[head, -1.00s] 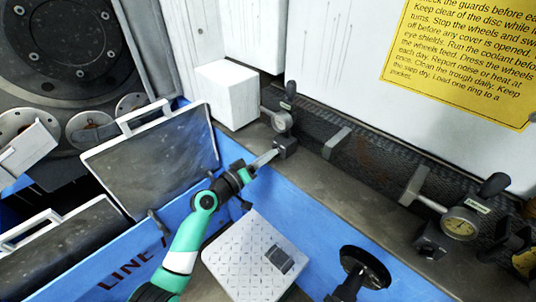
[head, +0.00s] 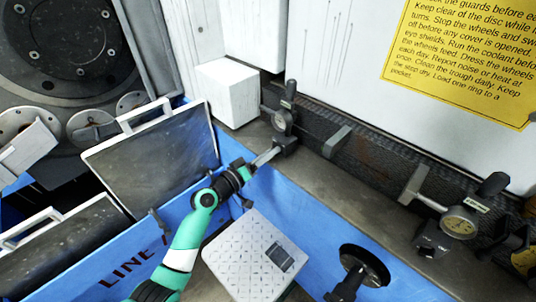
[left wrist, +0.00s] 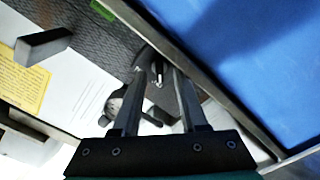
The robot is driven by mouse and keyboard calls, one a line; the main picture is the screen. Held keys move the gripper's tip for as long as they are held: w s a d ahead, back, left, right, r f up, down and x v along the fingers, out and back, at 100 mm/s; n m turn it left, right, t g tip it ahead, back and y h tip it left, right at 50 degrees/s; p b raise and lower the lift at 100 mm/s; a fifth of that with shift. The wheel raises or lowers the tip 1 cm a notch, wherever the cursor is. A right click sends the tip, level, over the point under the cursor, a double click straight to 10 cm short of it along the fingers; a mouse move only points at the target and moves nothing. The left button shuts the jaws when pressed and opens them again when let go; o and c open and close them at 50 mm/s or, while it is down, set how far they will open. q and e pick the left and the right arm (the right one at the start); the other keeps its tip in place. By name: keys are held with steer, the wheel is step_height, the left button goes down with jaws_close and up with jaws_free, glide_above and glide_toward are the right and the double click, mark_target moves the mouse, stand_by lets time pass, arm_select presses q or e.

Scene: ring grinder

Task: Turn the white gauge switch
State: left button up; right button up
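A small dial gauge (head: 283,121) with a dark handle stands on the grey ledge left of centre. A dark block (head: 287,143) sits at its base. My left gripper (head: 270,155) reaches this block from the lower left. In the left wrist view, my left gripper (left wrist: 160,70) has its two fingers apart, with a small pale-tipped switch (left wrist: 158,76) between or just beyond the tips; I cannot tell whether they touch it. The gauge (left wrist: 117,104) is partly hidden behind a finger. A second gauge (head: 460,222) stands on the right. My right gripper is not in view.
The blue trough wall (head: 300,215) runs below the ledge. A grey bracket (head: 336,142) stands right of the block.

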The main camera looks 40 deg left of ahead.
arm_select(q)
steer(key=shift+s, duration=0.1)
steer(key=s+p, duration=0.2)
steer(key=s, duration=0.9)
steer(key=shift+s+p, duration=0.2)
steer(key=shift+p, duration=0.2)
